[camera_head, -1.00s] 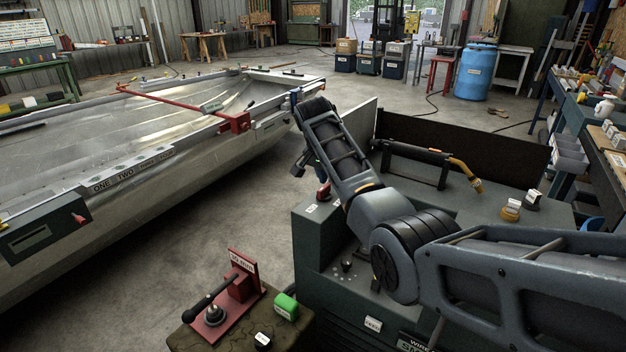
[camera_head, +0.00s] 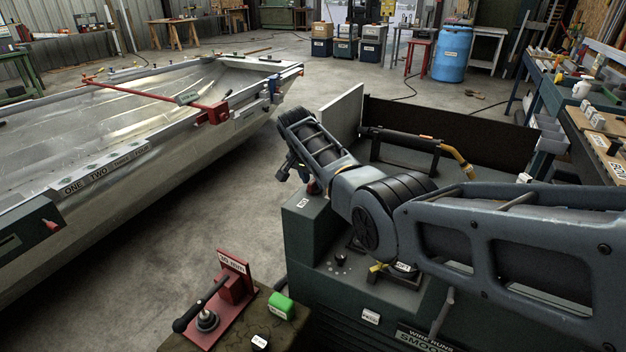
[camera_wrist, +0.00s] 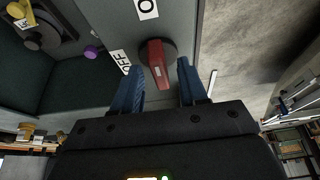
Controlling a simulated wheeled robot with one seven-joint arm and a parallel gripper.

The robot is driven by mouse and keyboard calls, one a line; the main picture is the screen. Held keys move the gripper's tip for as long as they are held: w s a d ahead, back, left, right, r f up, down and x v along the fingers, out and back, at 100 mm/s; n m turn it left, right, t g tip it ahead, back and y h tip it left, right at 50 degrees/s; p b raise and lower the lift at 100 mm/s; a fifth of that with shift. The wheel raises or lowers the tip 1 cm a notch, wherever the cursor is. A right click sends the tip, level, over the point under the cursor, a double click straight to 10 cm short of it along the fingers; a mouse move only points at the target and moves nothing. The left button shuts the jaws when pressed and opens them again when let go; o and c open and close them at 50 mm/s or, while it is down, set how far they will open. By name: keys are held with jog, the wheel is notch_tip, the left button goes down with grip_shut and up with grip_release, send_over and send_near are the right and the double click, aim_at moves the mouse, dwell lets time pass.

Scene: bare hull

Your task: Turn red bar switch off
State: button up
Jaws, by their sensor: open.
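The red bar switch (camera_wrist: 156,64) sits on a round dark base on the grey-green machine panel in the wrist view. An OFF label (camera_wrist: 121,61) is beside it to the left, and another, cut-off label (camera_wrist: 147,8) is above it. My gripper (camera_wrist: 160,66) is open, with one blue finger on each side of the bar's lower end; I cannot tell whether either touches it. In the head view a small red part of the switch (camera_head: 313,187) shows at the machine's left end, beside my gripper (camera_head: 284,172); the fingertips are hard to make out there.
The machine cabinet (camera_head: 310,240) stands below my arm, with a torch (camera_head: 405,140) lying on top. A red clamp stand (camera_head: 225,295) and a green block (camera_head: 281,306) are on a bench at the front. The metal boat hull (camera_head: 150,120) is to the left, with clear floor between.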

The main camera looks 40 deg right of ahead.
jog(key=shift+d+f, duration=0.1)
jog(key=shift+f, duration=0.1)
jog(key=shift+c, duration=0.3)
grip_shut()
